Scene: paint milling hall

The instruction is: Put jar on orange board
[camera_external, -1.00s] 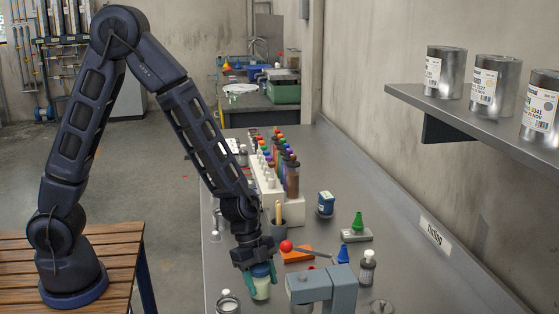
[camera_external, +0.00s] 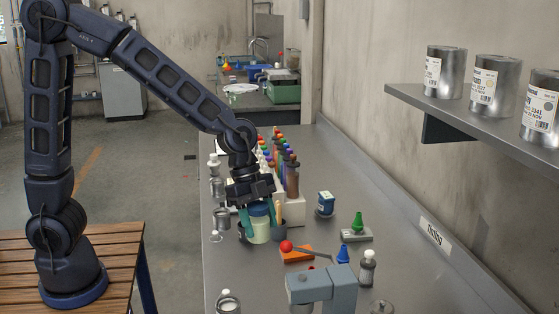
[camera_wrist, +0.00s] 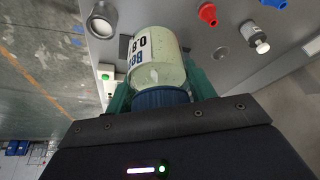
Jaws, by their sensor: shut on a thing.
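My gripper (camera_external: 259,222) is shut on a pale green jar (camera_external: 258,228) with a blue lid, its teal fingers on either side. The jar is upright and appears raised over the bench, left of and beyond the orange board in the external view. The wrist view shows the jar (camera_wrist: 158,66) with its label and blue lid (camera_wrist: 160,97) between the fingers. I cannot make out the board in the wrist view.
A grey clamp-like device (camera_external: 322,289), a blue cone (camera_external: 343,254) and a small bottle (camera_external: 367,267) stand near the board.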

